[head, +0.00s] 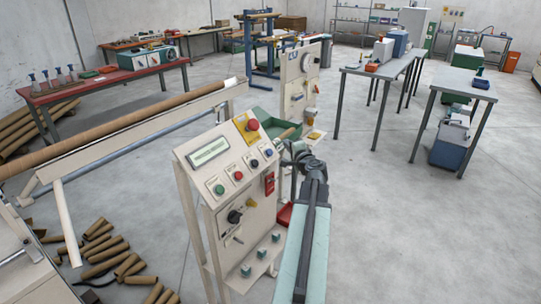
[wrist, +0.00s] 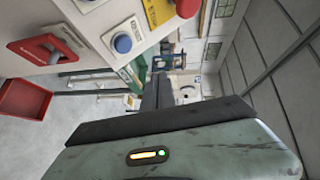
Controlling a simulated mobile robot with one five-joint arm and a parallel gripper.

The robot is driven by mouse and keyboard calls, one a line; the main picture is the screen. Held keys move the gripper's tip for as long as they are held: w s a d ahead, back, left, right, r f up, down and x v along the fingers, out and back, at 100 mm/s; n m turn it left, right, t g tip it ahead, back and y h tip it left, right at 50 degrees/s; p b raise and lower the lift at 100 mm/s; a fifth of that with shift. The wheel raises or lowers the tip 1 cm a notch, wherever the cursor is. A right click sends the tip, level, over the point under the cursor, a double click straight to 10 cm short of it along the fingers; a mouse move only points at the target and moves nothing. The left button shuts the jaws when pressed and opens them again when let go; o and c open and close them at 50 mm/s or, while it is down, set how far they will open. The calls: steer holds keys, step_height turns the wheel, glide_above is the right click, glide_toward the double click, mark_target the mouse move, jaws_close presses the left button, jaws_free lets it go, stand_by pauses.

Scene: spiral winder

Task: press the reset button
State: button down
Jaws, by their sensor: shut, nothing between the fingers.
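The cream control panel (head: 212,160) has a row of round buttons: green (head: 218,189), red (head: 238,176), a dark one (head: 254,163) and blue (head: 268,153). Their labels are too small to read, so I cannot tell by label which is reset. The blue button also shows large in the wrist view (wrist: 122,42), at upper left. My gripper (head: 298,148) is shut and empty, just right of the panel's upper right edge. In the wrist view my gripper (wrist: 158,88) points away below and right of the blue button, apart from it.
A red mushroom stop button (head: 252,124) on a yellow plate sits above the row. A red switch (head: 269,183) is below the blue button. A long cardboard tube (head: 120,130) lies at left, and several short tubes (head: 105,250) lie on the floor.

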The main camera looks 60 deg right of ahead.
mark_target(269, 152)
steer(key=w+f+b, duration=0.4)
steer(key=w, duration=0.1)
steer(key=shift+w+f, duration=0.15)
steer(key=shift+f, duration=0.2)
stand_by(1.6)
steer(key=shift+w, duration=0.1)
steer(key=shift+w+f, duration=0.2)
steer(key=shift+w+f+b, duration=0.3)
steer(key=shift+w+b, duration=0.05)
steer(key=shift+b, duration=0.15)
stand_by(0.7)
steer(key=shift+s+r+p, duration=0.55)
steer(key=shift+s, duration=0.05)
stand_by(0.4)
